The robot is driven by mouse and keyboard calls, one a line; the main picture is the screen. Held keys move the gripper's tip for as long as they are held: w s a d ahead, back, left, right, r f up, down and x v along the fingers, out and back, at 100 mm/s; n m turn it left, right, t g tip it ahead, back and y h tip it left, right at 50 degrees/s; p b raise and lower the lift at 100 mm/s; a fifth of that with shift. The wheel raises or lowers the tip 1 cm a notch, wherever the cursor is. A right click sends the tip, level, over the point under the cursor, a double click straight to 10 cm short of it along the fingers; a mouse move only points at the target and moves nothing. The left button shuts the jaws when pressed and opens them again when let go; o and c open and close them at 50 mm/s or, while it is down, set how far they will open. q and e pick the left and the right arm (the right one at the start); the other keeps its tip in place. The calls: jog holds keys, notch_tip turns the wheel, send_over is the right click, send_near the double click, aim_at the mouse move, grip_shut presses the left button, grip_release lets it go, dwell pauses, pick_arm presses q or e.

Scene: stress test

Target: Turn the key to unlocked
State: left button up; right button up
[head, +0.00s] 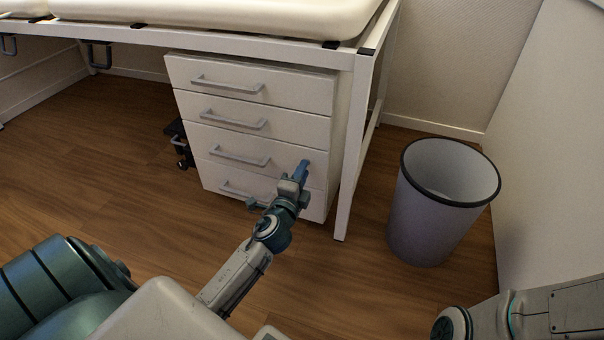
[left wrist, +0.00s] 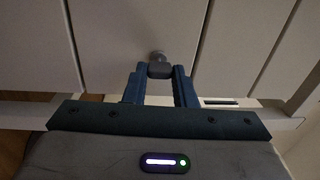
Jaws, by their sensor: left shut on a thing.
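The key (left wrist: 159,69) is a small dark grey piece in front of a round lock on the drawer front in the left wrist view. My left gripper (left wrist: 160,74) is shut on the key, one blue finger on each side of it. In the head view my left gripper (head: 303,170) reaches the right side of the white drawer cabinet (head: 255,88), near its lower drawers. The key and lock are hidden behind the gripper there. Which way the key is turned cannot be told. My right gripper is out of view; only part of my right arm shows at the lower right.
The cabinet stands under a white-framed bed (head: 345,160), whose leg is just right of it. A grey bin (head: 430,225) with a black rim stands further right by the wall. Open wooden floor (head: 110,160) lies to the left. All drawers look closed.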

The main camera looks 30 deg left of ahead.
pick_arm(q)
jog(key=o, duration=1)
jog(key=shift+s, duration=0.1)
jog(key=v, duration=1)
jog(key=shift+s, duration=0.3)
jog(key=shift+f, duration=0.15)
